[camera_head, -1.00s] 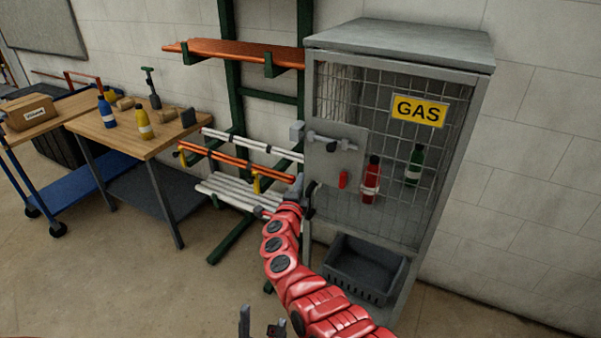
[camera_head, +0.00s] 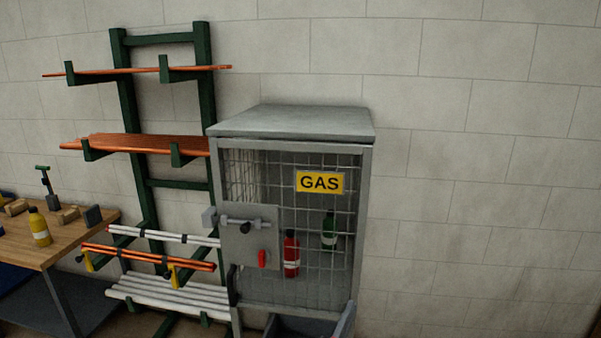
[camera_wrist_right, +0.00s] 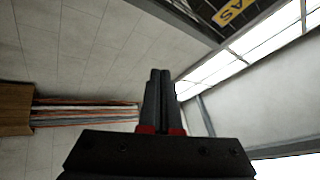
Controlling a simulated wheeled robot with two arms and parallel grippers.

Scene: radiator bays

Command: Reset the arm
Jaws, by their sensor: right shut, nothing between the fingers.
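My right gripper (camera_wrist_right: 160,74) shows in the right wrist view, its two dark fingers pressed together with nothing between them. Bare wall fills the space behind and left of the fingertips. The grey gas cabinet (camera_head: 291,124) stands in the middle of the head view, its mesh front closed. Its yellow GAS sign (camera_head: 320,182) also shows in part at the top of the right wrist view (camera_wrist_right: 234,10). Neither of my arms shows in the head view, so my left gripper is hidden.
A green rack (camera_head: 128,105) with copper and white pipes stands left of the cabinet. A wooden workbench (camera_head: 62,240) holding a yellow bottle (camera_head: 39,228) is at the far left. Red (camera_head: 291,255) and green (camera_head: 329,232) bottles are behind the mesh. Bare wall lies to the right.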

